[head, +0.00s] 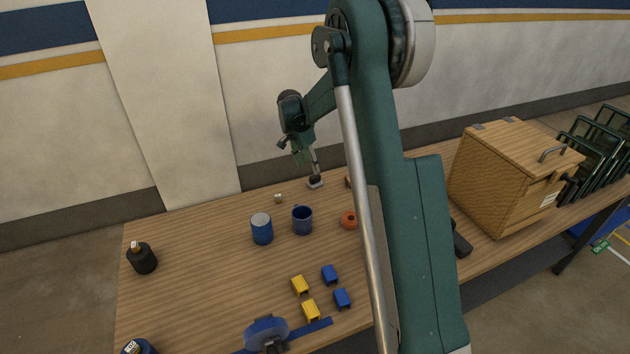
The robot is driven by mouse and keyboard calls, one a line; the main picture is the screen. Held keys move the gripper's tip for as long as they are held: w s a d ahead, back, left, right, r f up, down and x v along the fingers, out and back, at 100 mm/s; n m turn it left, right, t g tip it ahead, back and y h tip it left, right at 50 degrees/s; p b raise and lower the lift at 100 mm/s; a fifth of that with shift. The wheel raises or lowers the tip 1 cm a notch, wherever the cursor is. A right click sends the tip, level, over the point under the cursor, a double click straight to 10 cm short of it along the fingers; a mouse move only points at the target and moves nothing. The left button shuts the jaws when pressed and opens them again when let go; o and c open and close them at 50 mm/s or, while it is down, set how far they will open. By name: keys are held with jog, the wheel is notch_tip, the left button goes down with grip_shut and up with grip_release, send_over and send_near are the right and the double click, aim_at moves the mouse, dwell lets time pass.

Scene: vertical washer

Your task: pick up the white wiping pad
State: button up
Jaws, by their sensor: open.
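I cannot surely pick out the white wiping pad. A small light-grey block with a dark top (315,183) stands near the back edge of the table, and a small pale piece (279,198) lies to its left; either may be the pad, but both are too small to tell. My gripper (302,160) is open, points down and looks empty. It appears above and slightly left of the grey block; its height over the table is unclear. My arm hides part of the table on the right.
On the wooden table (200,270) stand a blue can (261,229), a blue mug (302,220), an orange ring (349,219), a black bottle (142,258) and several yellow and blue blocks (311,309). A wooden box (510,180) stands right. The left middle is clear.

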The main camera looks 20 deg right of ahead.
aim_at(314, 176)
jog(key=shift+m, duration=0.5)
jog(key=shift+w+d+f+p, duration=0.1)
jog(key=shift+w+d+f, duration=0.1)
jog(key=shift+w+f, duration=0.3)
jog(key=shift+w+d+f+p, duration=0.1)
jog(key=shift+w+d+f, duration=0.15)
jog(key=shift+f, duration=0.45)
jog(key=shift+w+d+f+p, duration=0.1)
jog(key=shift+w+d+f, duration=0.1)
jog(key=shift+w+f, duration=0.3)
jog(key=shift+s+f, duration=0.1)
jog(key=shift+f, duration=0.15)
jog(key=shift+x, duration=1.15)
jog(key=shift+d+f, duration=0.1)
jog(key=shift+f, duration=0.05)
jog(key=shift+s+d+b+x, duration=0.1)
jog(key=shift+b+x, duration=0.15)
jog(key=shift+x, duration=0.95)
jog(key=shift+s+d+b+x, duration=0.15)
jog(key=shift+b+x, duration=0.1)
jog(key=shift+x, duration=0.95)
jog(key=shift+w, duration=0.15)
jog(key=c, duration=1)
